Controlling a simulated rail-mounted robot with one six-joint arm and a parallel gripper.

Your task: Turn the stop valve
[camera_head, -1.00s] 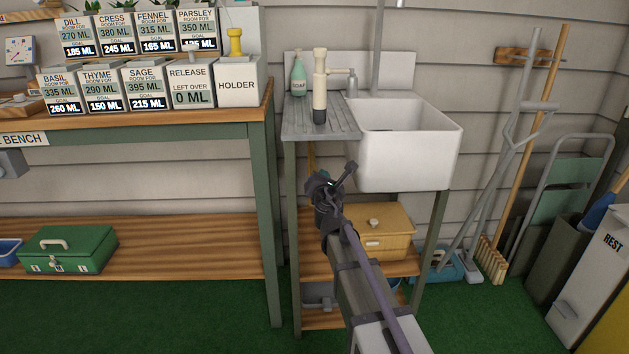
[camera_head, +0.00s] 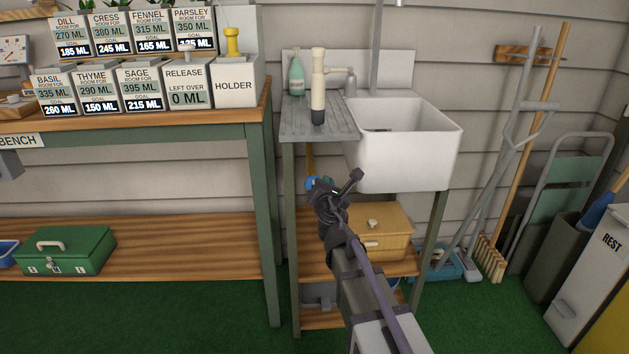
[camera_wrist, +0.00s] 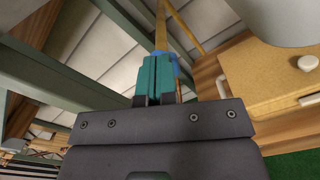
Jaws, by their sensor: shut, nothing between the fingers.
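The stop valve shows as a blue handle (camera_wrist: 177,68) on a vertical brass-coloured pipe (camera_wrist: 165,22) in the wrist view. In the head view the blue handle (camera_head: 310,183) shows under the left side of the sink, just left of my fingertips. My gripper (camera_head: 325,183) is under the drainboard. Its teal fingers (camera_wrist: 158,62) are together and empty in the wrist view, right in front of the blue handle and covering much of it. Whether they touch it I cannot tell. The valve's body is mostly hidden.
The white sink (camera_head: 405,150) and grey drainboard (camera_head: 300,122) are above my gripper. A wooden box (camera_head: 388,240) stands to its right on the lower shelf (camera_head: 312,268). A green bench leg (camera_head: 263,210) and a sink-stand leg (camera_head: 291,230) are to the left.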

